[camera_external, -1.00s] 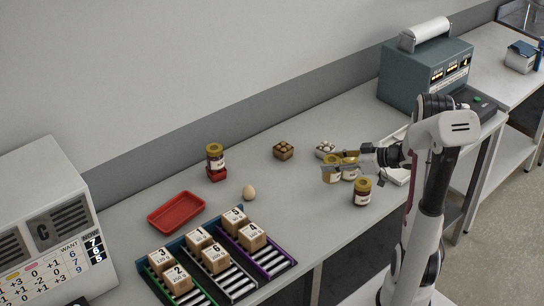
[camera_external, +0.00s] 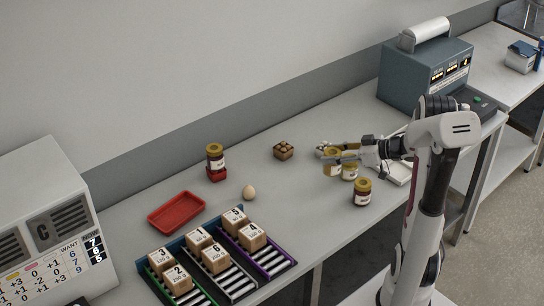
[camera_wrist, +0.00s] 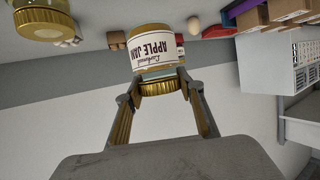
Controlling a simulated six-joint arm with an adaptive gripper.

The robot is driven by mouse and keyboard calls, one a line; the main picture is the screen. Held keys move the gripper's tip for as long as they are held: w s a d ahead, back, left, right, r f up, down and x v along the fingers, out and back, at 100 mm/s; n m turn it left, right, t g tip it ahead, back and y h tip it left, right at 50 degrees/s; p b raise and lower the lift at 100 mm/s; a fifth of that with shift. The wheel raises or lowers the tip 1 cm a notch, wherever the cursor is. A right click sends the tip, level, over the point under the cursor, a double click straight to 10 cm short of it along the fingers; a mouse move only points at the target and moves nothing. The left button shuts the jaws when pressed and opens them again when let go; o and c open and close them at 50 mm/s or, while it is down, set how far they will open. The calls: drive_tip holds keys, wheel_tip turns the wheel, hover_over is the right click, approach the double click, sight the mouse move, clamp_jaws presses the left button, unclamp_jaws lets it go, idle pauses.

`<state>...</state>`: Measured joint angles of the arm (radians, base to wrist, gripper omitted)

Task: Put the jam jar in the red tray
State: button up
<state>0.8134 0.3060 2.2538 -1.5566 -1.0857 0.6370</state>
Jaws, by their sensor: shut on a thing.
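My gripper (camera_external: 340,155) is shut on a jam jar with a gold lid (camera_external: 332,169). In the wrist view the fingers (camera_wrist: 160,82) grip it at the lid, and its white label (camera_wrist: 158,54) reads "APPLE JAM" upside down. The red tray (camera_external: 177,212) lies empty at the left of the bench, well away from my gripper.
An egg (camera_external: 249,192) and a brown carton (camera_external: 283,150) sit between the jars and the tray. Numbered boxes on racks (camera_external: 214,259) fill the front left. A blue-grey machine (camera_external: 424,78) stands back right.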

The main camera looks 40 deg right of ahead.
drive_tip(key=shift+w, duration=0.1)
drive_tip(key=w+a+n+g+y, duration=0.3)
drive_tip(key=w+a+n, duration=0.1)
drive_tip(key=w+a, duration=1.45)
drive_tip(key=w+a+n+g+y, duration=0.1)
drive_tip(key=w+a, duration=0.1)
drive_tip(key=a, duration=1.1)
drive_tip(key=w+a+n+g+y, duration=0.1)
drive_tip(key=w+a, duration=0.2)
drive_tip(key=a, duration=1.1)
drive_tip(key=shift+w+a+r+y, duration=0.2)
drive_tip(key=shift+w+r+y, duration=0.1)
drive_tip(key=shift+w+r, duration=0.1)
wheel_tip(320, 180, down, 6)
drive_tip(key=shift+f, duration=0.15)
